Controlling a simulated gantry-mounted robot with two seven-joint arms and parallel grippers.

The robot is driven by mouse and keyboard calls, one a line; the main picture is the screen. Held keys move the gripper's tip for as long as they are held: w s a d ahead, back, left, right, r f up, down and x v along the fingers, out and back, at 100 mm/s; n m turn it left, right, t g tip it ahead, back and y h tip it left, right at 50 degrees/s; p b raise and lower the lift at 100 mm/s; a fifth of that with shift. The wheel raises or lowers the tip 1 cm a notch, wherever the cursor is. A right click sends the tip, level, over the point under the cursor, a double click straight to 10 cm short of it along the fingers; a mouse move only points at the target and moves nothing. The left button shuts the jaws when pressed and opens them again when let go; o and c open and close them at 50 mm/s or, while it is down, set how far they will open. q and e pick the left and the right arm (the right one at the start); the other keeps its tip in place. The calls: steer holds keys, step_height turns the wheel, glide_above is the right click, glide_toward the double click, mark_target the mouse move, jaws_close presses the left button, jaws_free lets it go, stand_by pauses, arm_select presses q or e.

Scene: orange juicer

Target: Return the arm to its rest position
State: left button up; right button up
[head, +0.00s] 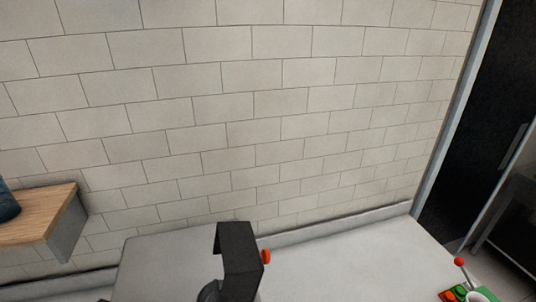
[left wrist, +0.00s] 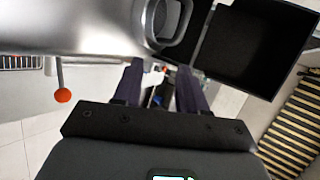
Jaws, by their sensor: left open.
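My left gripper (left wrist: 160,68) shows in the left wrist view, its two dark fingers apart with a gap between them. No object is clearly held between the fingers. The juicer's smooth grey metal body (left wrist: 80,25) fills the top left of that view, with a dark box-shaped part (left wrist: 262,45) at the right. In the head view the juicer's grey top (head: 165,268) and black part (head: 240,258) stand at the bottom centre, cut off by the lower edge. Neither arm shows in the head view. My right gripper is out of view.
A wooden shelf (head: 35,215) juts from the brick wall (head: 230,110) at the left. A red-ball lever (head: 459,262) stands at the bottom right. A red ball on a rod (left wrist: 62,95) hangs in the wrist view.

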arm_select(q)
steer(key=s+d+f+n+t+p, duration=0.2)
steer(key=s+d+n+p, duration=0.35)
steer(key=d+n, duration=0.35)
steer(key=s+a+f+n+g+y+p, duration=0.2)
steer(key=s+a+f+n+g+y, duration=0.4)
steer(key=n, duration=1.1)
steer(key=s+a+f+y, duration=0.2)
steer(key=a+f, duration=0.2)
steer(key=a, duration=0.1)
steer(key=shift+s+p, duration=0.3)
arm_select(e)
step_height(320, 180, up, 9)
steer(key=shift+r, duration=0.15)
